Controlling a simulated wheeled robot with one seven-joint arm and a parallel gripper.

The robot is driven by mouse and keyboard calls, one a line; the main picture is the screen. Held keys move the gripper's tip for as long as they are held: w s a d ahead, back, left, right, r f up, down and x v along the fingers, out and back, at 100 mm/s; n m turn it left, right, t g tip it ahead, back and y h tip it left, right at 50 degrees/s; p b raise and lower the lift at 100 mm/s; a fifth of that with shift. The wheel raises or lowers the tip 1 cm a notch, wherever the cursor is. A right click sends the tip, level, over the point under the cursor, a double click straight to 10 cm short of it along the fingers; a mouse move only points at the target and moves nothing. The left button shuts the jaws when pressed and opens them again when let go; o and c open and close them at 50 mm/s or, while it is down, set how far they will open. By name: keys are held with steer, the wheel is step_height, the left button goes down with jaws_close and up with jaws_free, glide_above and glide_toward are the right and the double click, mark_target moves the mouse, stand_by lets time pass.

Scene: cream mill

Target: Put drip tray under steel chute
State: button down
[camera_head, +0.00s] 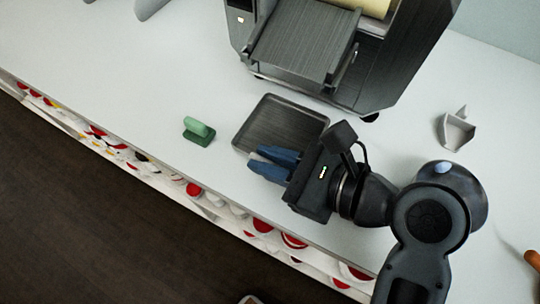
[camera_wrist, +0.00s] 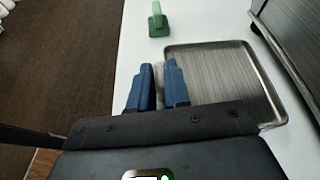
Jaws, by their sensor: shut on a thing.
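The drip tray (camera_head: 283,122) is a dark steel, shallow square pan with a raised rim. It lies on the white counter in front of the mill and fills the right of the wrist view (camera_wrist: 222,75). My gripper (camera_head: 256,158) is at its near left edge, with blue fingers. In the wrist view the fingers (camera_wrist: 157,66) are shut on a pale grey piece at the tray's left edge; the exact contact is partly hidden. The steel chute (camera_head: 300,45) is the broad brushed slope on the front of the dark mill, behind the tray.
A green block-like tool (camera_head: 198,131) lies left of the tray; it also shows in the wrist view (camera_wrist: 157,22). A pale grey scoop-like piece (camera_head: 457,132) is at the right. The counter's front edge is close, above shelves of red and white items.

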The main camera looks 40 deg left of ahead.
steer(key=c, duration=1.1)
jaws_free()
steer(key=v, duration=1.2)
steer(key=shift+r+p, duration=0.1)
steer(key=shift+p, duration=0.2)
